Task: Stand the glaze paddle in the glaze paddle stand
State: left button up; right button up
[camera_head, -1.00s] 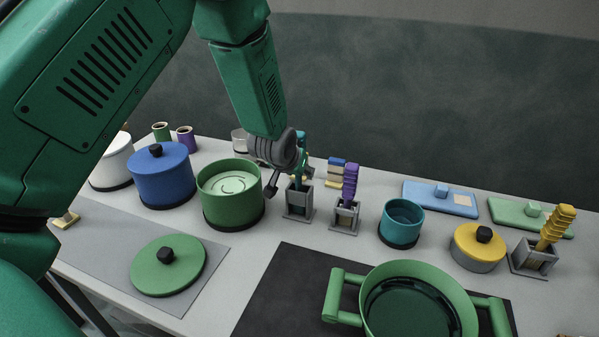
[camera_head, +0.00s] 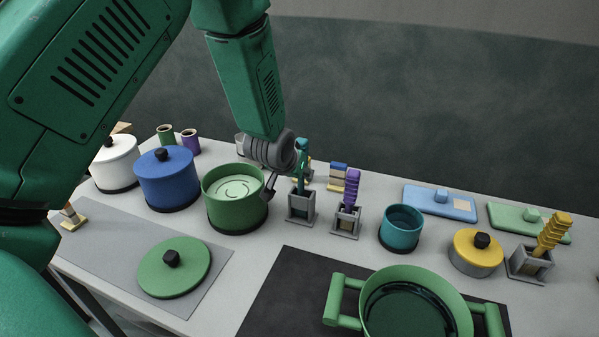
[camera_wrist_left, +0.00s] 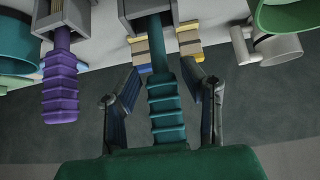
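A paddle with a ribbed teal handle (camera_head: 302,158) stands upright in a grey square stand (camera_head: 300,207); I take these as the glaze paddle and its stand. In the left wrist view the teal handle (camera_wrist_left: 166,110) lies between my fingers, with its lower end in the stand (camera_wrist_left: 146,8). My left gripper (camera_wrist_left: 164,95) is open, with a visible gap on each side of the handle. In the head view my left gripper (camera_head: 279,186) is just left of the handle, and its far finger is partly hidden. My right gripper is not in view.
A purple paddle (camera_head: 351,188) and a yellow paddle (camera_head: 553,232) stand in similar stands to the right. A green pot (camera_head: 235,212) is close on the left. A teal cup (camera_head: 401,228) and a large green pan (camera_head: 412,275) are nearer the front right.

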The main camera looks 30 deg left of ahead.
pick_arm(q)
jog(key=p+v, duration=0.2)
jog(key=v, duration=0.2)
jog(key=shift+r+p, duration=0.1)
jog(key=shift+p, duration=0.3)
dwell(0.4)
jog(key=v, duration=1.2)
dwell(0.7)
